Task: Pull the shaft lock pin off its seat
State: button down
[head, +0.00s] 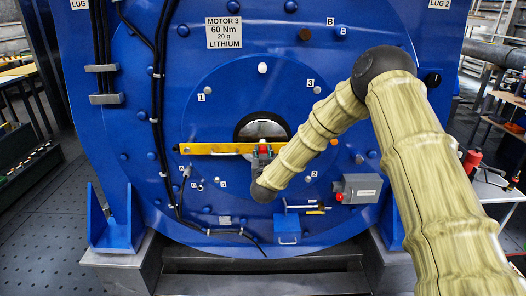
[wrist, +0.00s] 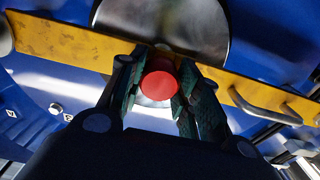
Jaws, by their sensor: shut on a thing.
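The shaft lock pin shows as a round red knob (head: 264,147) in front of the yellow bar (head: 205,148), which crosses the round shaft opening (head: 262,129) of the blue motor. In the wrist view the red knob (wrist: 160,86) sits between the two fingers of my gripper (wrist: 161,74), which is shut on it. My gripper also shows in the head view (head: 262,157), against the bar. The yellow bar (wrist: 70,45) and grey shaft face (wrist: 165,25) lie behind it. The pin's shank is hidden, so I cannot tell how deep it sits.
A grey box (head: 358,188) and a blue box (head: 288,229) are on the motor face below and right. Black cables (head: 160,110) run down its left side. A metal handle (wrist: 265,108) stands on the bar's right part. A bench with items is at far right.

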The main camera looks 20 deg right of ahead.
jog(key=shift+s, duration=0.2)
jog(key=shift+p+v, duration=0.4)
jog(key=shift+v, duration=2.4)
jog(key=shift+s+a, duration=0.15)
jog(key=shift+s+a+r, duration=0.1)
jog(key=shift+s+a, duration=0.05)
jog(key=shift+s, duration=0.45)
jog(key=v, duration=2.2)
jog(key=shift+b, duration=0.35)
dwell(0.4)
